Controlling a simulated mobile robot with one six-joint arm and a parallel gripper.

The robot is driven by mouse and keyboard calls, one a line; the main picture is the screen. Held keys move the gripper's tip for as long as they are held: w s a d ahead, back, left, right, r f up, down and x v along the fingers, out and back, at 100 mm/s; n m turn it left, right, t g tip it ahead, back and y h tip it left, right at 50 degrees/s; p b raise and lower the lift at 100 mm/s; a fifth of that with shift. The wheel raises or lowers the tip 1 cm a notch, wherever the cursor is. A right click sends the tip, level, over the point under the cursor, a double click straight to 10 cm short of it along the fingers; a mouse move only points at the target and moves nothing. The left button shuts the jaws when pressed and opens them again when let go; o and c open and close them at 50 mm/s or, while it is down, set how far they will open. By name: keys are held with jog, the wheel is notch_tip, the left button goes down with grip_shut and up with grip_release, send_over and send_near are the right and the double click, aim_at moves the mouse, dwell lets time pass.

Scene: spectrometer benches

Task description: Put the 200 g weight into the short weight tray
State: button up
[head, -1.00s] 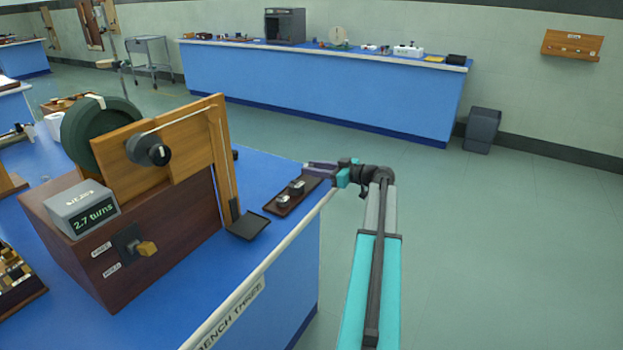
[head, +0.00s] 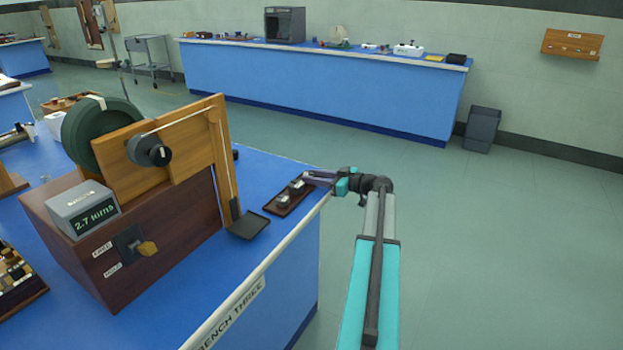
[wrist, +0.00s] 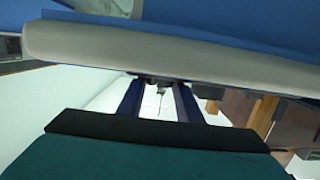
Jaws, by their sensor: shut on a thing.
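A narrow dark brown tray (head: 279,211) lies near the bench's right edge with small grey metal weights in it. One weight (head: 283,200) sits toward its near end and another weight (head: 296,186) toward its far end. Their markings are too small to read, so I cannot tell which is 200 g. My gripper (head: 308,177) reaches in from the right at the far end, low over the tray, shut on what looks like the far weight. In the wrist view, a small dark thing shows between my gripper's fingers (wrist: 158,92), mostly hidden.
A wooden apparatus (head: 130,235) with a green wheel, a display reading 2.7 turns and an upright post stands left of the tray. A flat black plate (head: 249,225) lies at the post's foot. Another bench (head: 320,90) stands behind, with clear floor between.

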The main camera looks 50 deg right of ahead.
jog(key=shift+f, duration=0.1)
jog(key=o, duration=0.9)
jog(key=b+v, duration=0.1)
jog(key=v, duration=1.1)
dwell(0.4)
jog(key=shift+s, duration=0.1)
